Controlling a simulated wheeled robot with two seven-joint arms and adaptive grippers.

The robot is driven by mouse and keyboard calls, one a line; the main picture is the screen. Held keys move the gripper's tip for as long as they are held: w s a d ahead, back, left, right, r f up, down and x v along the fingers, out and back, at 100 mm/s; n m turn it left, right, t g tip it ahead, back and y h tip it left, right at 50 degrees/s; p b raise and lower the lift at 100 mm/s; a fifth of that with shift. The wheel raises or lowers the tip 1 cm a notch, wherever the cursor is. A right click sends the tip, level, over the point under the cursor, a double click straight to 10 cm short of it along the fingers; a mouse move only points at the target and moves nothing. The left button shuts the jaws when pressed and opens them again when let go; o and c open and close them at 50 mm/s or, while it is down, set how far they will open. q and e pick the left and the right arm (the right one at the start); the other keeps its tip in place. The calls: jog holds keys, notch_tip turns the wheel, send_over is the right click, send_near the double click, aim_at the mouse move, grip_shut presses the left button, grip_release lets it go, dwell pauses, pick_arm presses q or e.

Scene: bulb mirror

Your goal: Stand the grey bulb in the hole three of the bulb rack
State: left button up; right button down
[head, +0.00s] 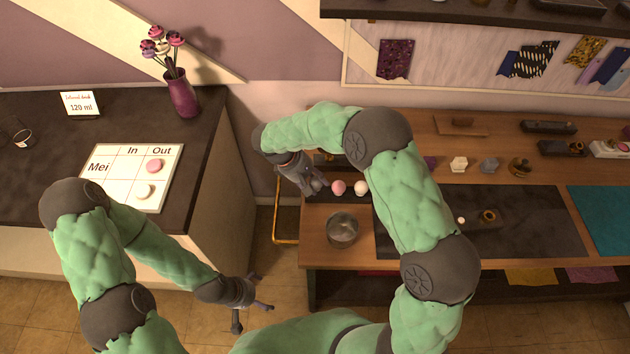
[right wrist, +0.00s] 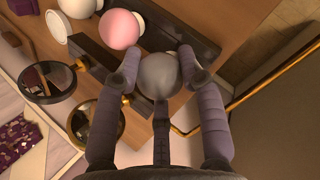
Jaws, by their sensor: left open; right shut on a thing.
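The grey bulb (right wrist: 158,75) sits between the fingertips of my right gripper (right wrist: 160,72) in the right wrist view; its lower part is hidden. In the head view my right gripper (head: 314,184) is at the left end of the wooden workbench, beside a pink bulb (head: 338,187) and a white bulb (head: 361,187). In the right wrist view the pink bulb (right wrist: 120,29) and white bulb (right wrist: 78,6) are close to a dark bar (right wrist: 174,30), which looks like part of the bulb rack. The hole numbers cannot be read. My left gripper (head: 254,310) is open and empty, low in front of the counter.
A metal bowl (head: 342,229) stands on the workbench in front of the bulbs. Round brass-rimmed mirrors (right wrist: 94,122) are near the right gripper. A dark mat (head: 535,220) covers the middle of the bench. The left counter holds a vase (head: 181,98) and a card (head: 122,190).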

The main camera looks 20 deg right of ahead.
jog(key=shift+f+b, duration=0.55)
jog(key=shift+f, duration=0.5)
jog(key=c, duration=0.7)
grip_release()
jog(key=v, duration=1.2)
jog(key=shift+s, duration=0.1)
